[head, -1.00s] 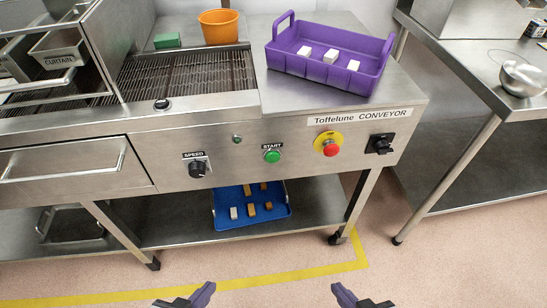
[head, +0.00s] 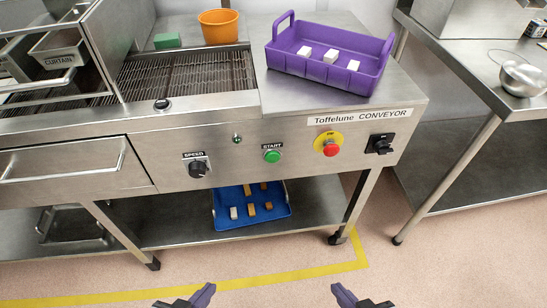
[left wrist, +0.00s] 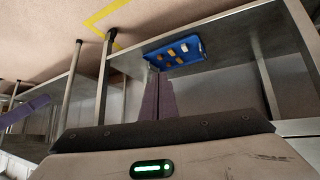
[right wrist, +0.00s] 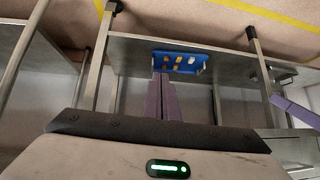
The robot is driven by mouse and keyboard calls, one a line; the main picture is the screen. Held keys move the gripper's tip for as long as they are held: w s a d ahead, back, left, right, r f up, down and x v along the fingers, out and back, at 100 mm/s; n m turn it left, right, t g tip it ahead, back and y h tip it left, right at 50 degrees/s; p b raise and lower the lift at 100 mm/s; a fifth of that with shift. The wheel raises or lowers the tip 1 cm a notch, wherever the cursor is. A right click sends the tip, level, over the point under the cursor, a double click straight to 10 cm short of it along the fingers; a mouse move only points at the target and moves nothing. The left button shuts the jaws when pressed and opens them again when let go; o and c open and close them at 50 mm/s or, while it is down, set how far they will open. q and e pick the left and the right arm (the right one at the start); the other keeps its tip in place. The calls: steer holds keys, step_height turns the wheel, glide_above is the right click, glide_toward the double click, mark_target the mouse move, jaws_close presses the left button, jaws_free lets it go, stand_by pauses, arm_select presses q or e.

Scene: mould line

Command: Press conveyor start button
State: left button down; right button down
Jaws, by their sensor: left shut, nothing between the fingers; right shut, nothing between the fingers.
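The green start button (head: 272,156) sits on the conveyor's front panel under a START label. The panel (head: 225,170) also carries a small indicator lamp (head: 237,139), a black speed knob (head: 198,168), a red stop button (head: 331,149) on a yellow plate and a black rotary switch (head: 380,144). My left gripper (head: 208,289) is shut and empty at the bottom of the head view. My right gripper (head: 337,289) is shut and empty to its right. Both are well below the start button in the picture and touch nothing. Both wrist views show shut purple fingers (left wrist: 157,98) (right wrist: 162,98).
A purple crate (head: 310,65) with white blocks and an orange bucket (head: 218,27) stand on the conveyor top. A blue tray (head: 225,221) with several small blocks lies on the lower shelf. A steel table (head: 480,85) stands at right. The floor in front is clear.

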mark_target(273, 157)
arm_select(q)
steer(key=shift+f, duration=0.1)
stand_by(0.3)
